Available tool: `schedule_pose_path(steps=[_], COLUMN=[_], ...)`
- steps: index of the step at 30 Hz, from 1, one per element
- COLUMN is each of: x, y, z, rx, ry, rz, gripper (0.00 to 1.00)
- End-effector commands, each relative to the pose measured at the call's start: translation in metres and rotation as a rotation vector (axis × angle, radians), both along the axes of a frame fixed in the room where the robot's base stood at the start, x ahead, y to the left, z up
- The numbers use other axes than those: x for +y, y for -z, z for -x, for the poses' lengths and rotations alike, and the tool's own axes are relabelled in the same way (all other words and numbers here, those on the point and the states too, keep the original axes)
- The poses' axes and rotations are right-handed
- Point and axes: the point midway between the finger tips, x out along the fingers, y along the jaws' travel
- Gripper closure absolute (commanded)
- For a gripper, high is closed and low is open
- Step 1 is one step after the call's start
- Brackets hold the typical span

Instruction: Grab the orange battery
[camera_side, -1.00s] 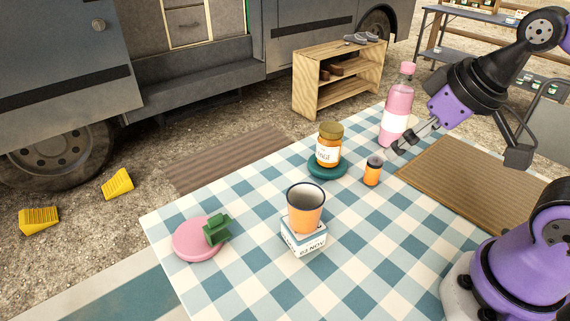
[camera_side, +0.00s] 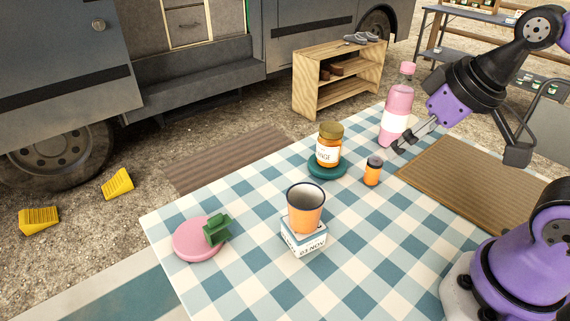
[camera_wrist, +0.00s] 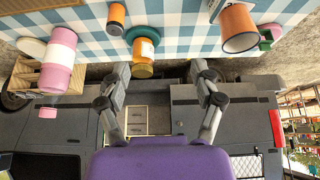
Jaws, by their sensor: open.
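The orange battery (camera_side: 373,172) is a small orange cylinder with a dark top. It stands upright on the checked tablecloth, right of the orange jar. In the wrist view the battery (camera_wrist: 116,19) shows at the upper left, beyond the fingers. My gripper (camera_side: 404,143) is above the table, up and to the right of the battery, near the pink bottle. In the wrist view my gripper (camera_wrist: 162,72) has its fingers spread wide with nothing between them.
The orange jar (camera_side: 329,150) stands on a teal disc (camera_side: 326,173). The pink bottle (camera_side: 396,112) stands behind the battery. An orange cup (camera_side: 305,212) sits on a calendar block (camera_side: 304,242). A green item (camera_side: 216,230) rests on a pink disc (camera_side: 190,243). A brown mat (camera_side: 465,175) lies right.

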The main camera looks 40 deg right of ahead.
Motion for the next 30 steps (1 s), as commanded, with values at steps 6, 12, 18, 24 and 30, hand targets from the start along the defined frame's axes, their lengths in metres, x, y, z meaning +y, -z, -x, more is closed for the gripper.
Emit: schedule_pose_path(steps=[6,12,18,24,30], x=[-0.023,-0.064,-0.093,-0.096,-0.095], y=[0.006,0.033,0.059,0.087,0.113], z=[-0.031,-0.071,-0.088,-0.092,-0.096], rx=[0.128,0.277,0.355,0.370,0.367], ry=[-0.041,-0.120,-0.178,-0.193,-0.192], rz=[0.042,0.052,0.036,0.030,0.032], gripper=[0.26,0.26,0.26,0.26,0.26])
